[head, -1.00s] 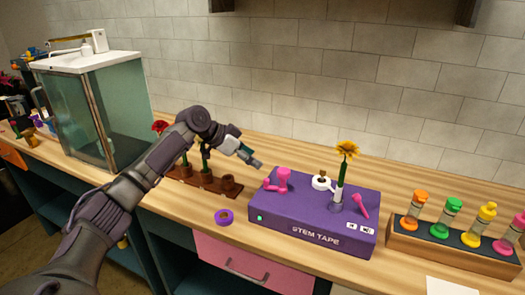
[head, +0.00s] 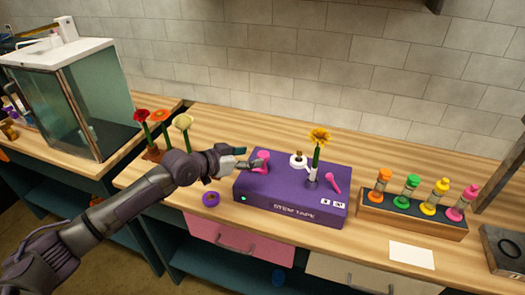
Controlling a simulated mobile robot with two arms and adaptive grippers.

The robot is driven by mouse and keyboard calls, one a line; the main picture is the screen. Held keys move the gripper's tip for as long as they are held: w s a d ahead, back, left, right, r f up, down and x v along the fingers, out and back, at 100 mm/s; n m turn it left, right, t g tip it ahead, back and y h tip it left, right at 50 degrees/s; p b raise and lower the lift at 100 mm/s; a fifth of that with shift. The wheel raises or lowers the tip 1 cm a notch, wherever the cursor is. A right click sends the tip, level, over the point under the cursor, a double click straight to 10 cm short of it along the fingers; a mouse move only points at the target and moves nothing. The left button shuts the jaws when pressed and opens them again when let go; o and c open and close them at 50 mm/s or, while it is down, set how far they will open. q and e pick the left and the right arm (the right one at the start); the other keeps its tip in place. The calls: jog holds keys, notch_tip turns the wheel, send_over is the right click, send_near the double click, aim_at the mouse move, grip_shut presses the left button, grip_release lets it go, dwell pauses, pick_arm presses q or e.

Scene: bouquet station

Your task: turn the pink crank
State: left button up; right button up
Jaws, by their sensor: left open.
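The purple stem tape machine (head: 290,199) stands on the wooden counter. A pink crank-like part (head: 263,155) sits at the left of its top. A second pink part, a slim lever (head: 334,183), stands at the right of the top. My left gripper (head: 254,164) is open at the left pink part, its fingertips overlapping it in the head view; I cannot tell whether they touch. The gripper hides that part's lower left side. My right gripper is not in view.
A wooden rack (head: 411,218) of colourful vials stands right. Several flowers stand behind my left arm.

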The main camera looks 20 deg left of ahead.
aim_at(261, 155)
pick_arm(q)
jog(key=x, duration=0.6)
jog(key=shift+w+d+p, duration=0.1)
jog(key=shift+w+p, duration=0.05)
jog(key=shift+p, duration=0.25)
